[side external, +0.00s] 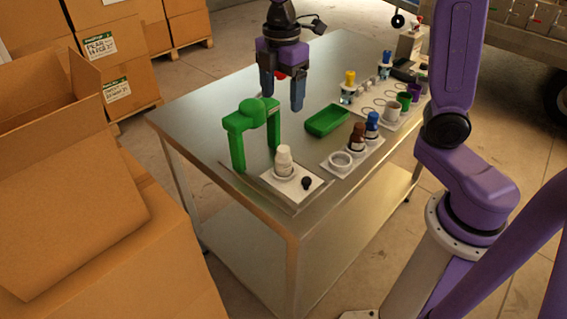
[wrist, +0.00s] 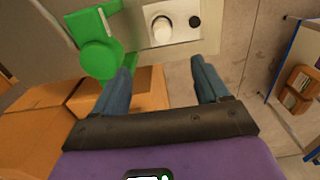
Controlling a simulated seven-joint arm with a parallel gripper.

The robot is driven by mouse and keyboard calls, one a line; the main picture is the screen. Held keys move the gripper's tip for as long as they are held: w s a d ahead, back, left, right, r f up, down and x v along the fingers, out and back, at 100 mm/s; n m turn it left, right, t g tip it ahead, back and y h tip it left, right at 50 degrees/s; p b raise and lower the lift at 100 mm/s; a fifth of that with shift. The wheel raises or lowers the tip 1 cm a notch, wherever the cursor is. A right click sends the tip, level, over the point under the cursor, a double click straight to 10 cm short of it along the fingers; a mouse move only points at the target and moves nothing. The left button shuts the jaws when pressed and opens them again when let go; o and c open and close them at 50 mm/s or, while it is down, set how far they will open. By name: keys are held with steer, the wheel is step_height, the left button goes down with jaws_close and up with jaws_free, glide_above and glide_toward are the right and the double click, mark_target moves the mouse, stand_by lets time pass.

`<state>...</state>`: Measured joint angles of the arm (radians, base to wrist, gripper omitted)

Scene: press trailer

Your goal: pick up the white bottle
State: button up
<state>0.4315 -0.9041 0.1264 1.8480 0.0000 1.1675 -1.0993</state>
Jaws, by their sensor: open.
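The white bottle (side external: 284,160) stands upright on a white plate (side external: 309,193) near the table's front corner. A small black knob (side external: 306,183) is beside it on the same plate. In the wrist view the bottle (wrist: 162,30) shows from above, at the top between and beyond my fingertips. My gripper (side external: 282,97) is open and empty, pointing down above the table, behind and higher than the bottle. Its two blue-grey fingers (wrist: 160,68) are spread apart in the wrist view and do not touch the bottle.
A green arch-shaped fixture (side external: 252,118) stands close left of the bottle. A green tray (side external: 327,120), brown bottle (side external: 357,138), blue bottle (side external: 372,126) and a white ring (side external: 341,160) are to the right. Several cups and bottles stand farther back. Cardboard boxes (side external: 75,190) are left of the table.

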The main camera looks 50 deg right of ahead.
mark_target(283, 148)
step_height(283, 148, down, 12)
steer(key=shift+r, duration=0.2)
steer(key=shift+s+f, duration=0.15)
steer(key=shift+f, duration=1.2)
steer(key=shift+s+f, duration=0.1)
steer(key=shift+f, duration=1.2)
steer(key=c, duration=1.2)
